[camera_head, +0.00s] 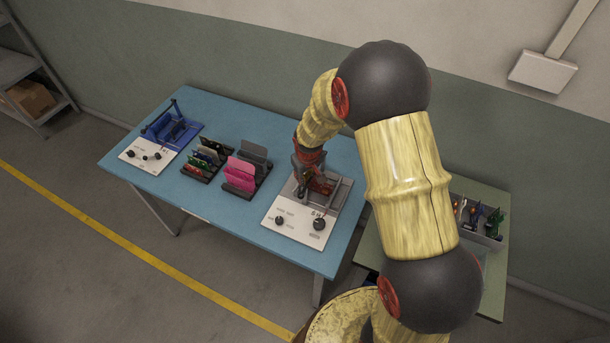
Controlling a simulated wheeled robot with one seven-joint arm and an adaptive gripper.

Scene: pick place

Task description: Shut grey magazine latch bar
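A grey magazine (328,204) with a white knobbed front panel (296,215) stands on the right part of the blue table. A thin grey bar (338,188) shows along its right side; it looks like the latch bar, but its exact position is hard to tell. My gripper (311,190), dark and reddish, points down over the magazine. It hides much of the magazine's inside and left part. Its fingers are too small and dark to show whether they are open, shut or touching the bar.
A blue magazine (178,129) with a white panel stands at the table's left end. Between them are racks with coloured plates (207,155) and a pink plate (240,174). A green side table (489,272) with a tool bin (485,232) stands right. The blue table's (290,258) front strip is bare.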

